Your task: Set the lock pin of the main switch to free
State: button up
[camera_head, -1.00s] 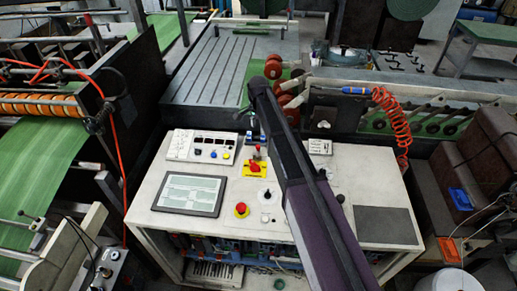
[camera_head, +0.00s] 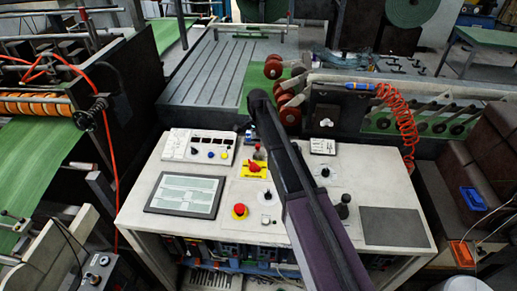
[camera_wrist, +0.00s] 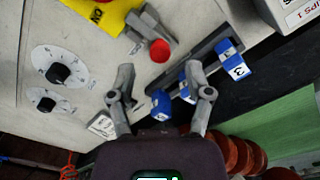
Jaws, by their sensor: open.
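The main switch is a red rotary handle on a yellow plate (camera_head: 253,168) in the middle of the white console top. Part of its yellow plate (camera_wrist: 105,13) shows at the top of the wrist view. Beside the plate stands a small grey part with a red round knob (camera_wrist: 160,50), which looks like the lock pin; in the head view it is a small red-and-grey spot (camera_head: 259,153) just behind the plate. My gripper (camera_wrist: 160,84) is open and empty, its two fingers spread below the red knob in the wrist view, apart from it. In the head view my arm hides most of the gripper.
Blue numbered blocks (camera_wrist: 230,58) sit on a dark rail near the right finger. Two black dial knobs (camera_wrist: 60,73) lie to the left. A red emergency button (camera_head: 240,211), a screen (camera_head: 185,194) and a black joystick (camera_head: 342,209) are also on the console. Red rollers (camera_head: 274,68) stand behind.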

aim_at(258, 145)
jog(key=shift+f+b, duration=1.15)
jog(key=shift+f, duration=0.35)
